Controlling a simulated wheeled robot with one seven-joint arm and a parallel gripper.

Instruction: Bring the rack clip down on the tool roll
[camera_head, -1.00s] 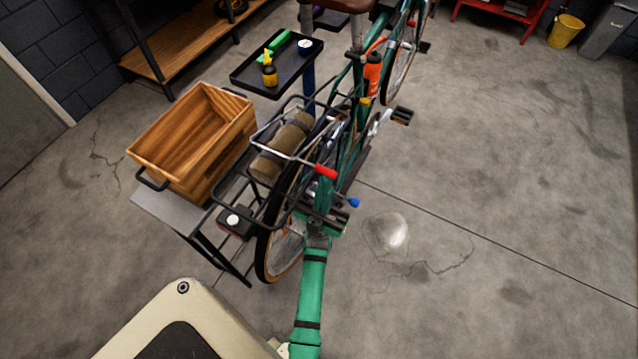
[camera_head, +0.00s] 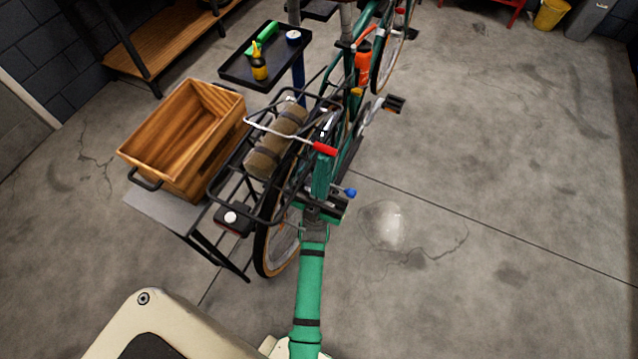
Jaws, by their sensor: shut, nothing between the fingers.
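The tool roll (camera_head: 266,160) is a tan-brown bundle with dark straps, lying on the black rack (camera_head: 213,193) above the bike's wheel. The rack clip (camera_head: 283,134) is a pale wire bar that crosses above the roll and ends in a red grip (camera_head: 325,149) on the right. I cannot tell whether the bar touches the roll. My gripper (camera_head: 321,172) is at the end of my green arm, just below the red grip in the picture. It is shut and holds nothing. Its fingertips are hard to make out, and contact with the grip is unclear.
A wooden crate (camera_head: 150,163) stands on a small grey table (camera_head: 160,211) left of the rack. A black tray (camera_head: 235,74) with a yellow bottle (camera_head: 259,68) is behind. A blue-tipped lever (camera_head: 350,192) sticks out right of my gripper. Floor to the right is clear.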

